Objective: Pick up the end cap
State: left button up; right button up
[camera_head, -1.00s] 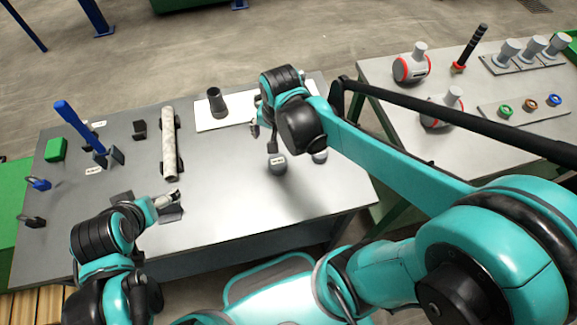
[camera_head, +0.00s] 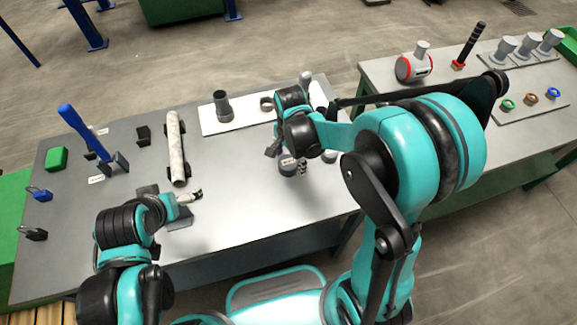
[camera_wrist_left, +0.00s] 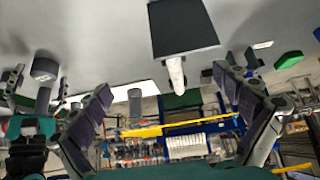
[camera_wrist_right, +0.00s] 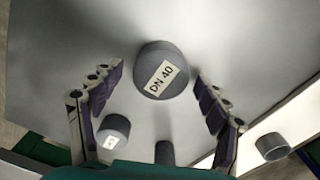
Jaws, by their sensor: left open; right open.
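A short round grey cap labelled "DN 40" (camera_wrist_right: 163,70) stands on the grey table, between and just beyond the fingers of my right gripper (camera_wrist_right: 158,80) in the right wrist view. The gripper is open, and I see no finger touching the cap. In the head view my right gripper (camera_head: 282,152) is right at this cap (camera_head: 288,166) and partly covers it. A smaller grey cap with a label (camera_wrist_right: 113,131) shows beside the left finger. My left gripper (camera_head: 190,196) is open and empty over the left part of the table, near a dark block.
A pale cylinder (camera_head: 177,150) lies on dark supports. A white plate (camera_head: 237,119) with grey fittings is at the back. A blue-handled tool (camera_head: 85,130) stands at left. The second table (camera_head: 430,88) at right holds a red-ringed fitting (camera_head: 414,66). The table's middle is fairly clear.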

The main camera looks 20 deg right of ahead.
jog(key=shift+f, duration=0.65)
jog(key=shift+r, duration=0.1)
jog(key=shift+c, duration=1.2)
jog(key=c, duration=1.1)
jog(key=shift+o, duration=0.2)
